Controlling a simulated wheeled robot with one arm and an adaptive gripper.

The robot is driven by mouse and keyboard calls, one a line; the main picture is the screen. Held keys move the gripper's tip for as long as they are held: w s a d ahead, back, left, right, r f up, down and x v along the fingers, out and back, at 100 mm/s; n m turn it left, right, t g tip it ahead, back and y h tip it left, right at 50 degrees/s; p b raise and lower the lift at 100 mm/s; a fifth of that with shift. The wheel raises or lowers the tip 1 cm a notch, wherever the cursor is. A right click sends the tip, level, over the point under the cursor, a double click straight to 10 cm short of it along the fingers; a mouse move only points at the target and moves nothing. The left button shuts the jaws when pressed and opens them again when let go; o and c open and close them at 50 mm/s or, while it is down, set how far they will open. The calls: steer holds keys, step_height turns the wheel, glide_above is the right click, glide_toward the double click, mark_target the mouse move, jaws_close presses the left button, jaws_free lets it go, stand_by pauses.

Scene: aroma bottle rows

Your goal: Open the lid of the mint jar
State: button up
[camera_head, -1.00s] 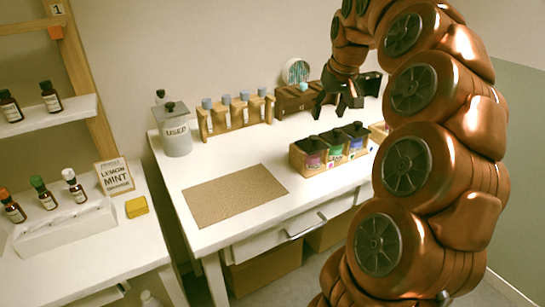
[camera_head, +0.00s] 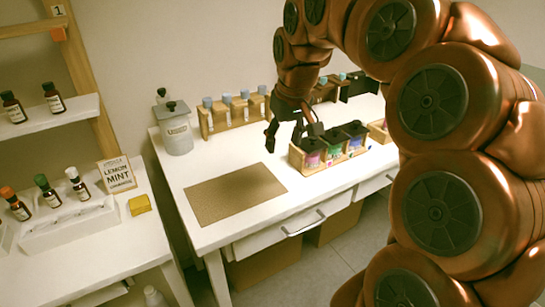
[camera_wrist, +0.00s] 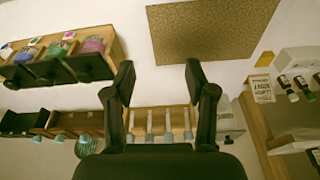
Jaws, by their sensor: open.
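A wooden box (camera_head: 325,167) on the white table holds a row of jars with black lids. I take the middle jar with the green label (camera_head: 333,151) to be the mint jar; its lid (camera_head: 331,136) looks shut. It also shows at the upper left of the wrist view (camera_wrist: 56,49), beside a purple-labelled jar (camera_wrist: 93,44). The jar at the box's left end has a pink label (camera_head: 312,159). My gripper (camera_head: 284,138) is open and empty, just left of the box and above the table. Its two fingers stand apart in the wrist view (camera_wrist: 160,75), with nothing between them.
A brown mat (camera_head: 235,193) lies flat left of the box. A wooden rack (camera_head: 235,115) of blue-capped tubes stands behind, with a grey canister (camera_head: 176,130) at its left. A side table holds bottles and a lemon mint sign (camera_head: 117,175).

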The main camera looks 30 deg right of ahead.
steer(key=s+a+f, duration=0.1)
steer(key=s+a, duration=0.2)
steer(key=a, duration=0.2)
steer(key=shift+s+a+f+n+g+p, duration=0.15)
steer(key=shift+s+f+n+g+p, duration=0.2)
steer(key=shift+g+p, duration=0.1)
steer(key=s+a+f+g+p, duration=0.2)
steer(key=s+a+p, duration=0.2)
steer(key=s+a, duration=0.3)
steer(key=s, duration=0.3)
steer(key=shift+s+a+f+n, duration=0.15)
steer(key=shift+s+f+n, duration=0.15)
steer(key=shift+n, duration=0.05)
steer(key=shift+g, duration=0.75)
steer(key=s+f, duration=0.1)
steer(key=s, duration=0.2)
steer(key=s+a+f+p, duration=0.1)
steer(key=s, duration=0.3)
steer(key=s+a+f+p, duration=0.1)
steer(key=s, duration=0.2)
steer(key=shift+s+a+f, duration=0.15)
steer(key=shift+s+f, duration=0.05)
steer(key=shift+f, duration=0.15)
steer(key=shift+c, duration=0.2)
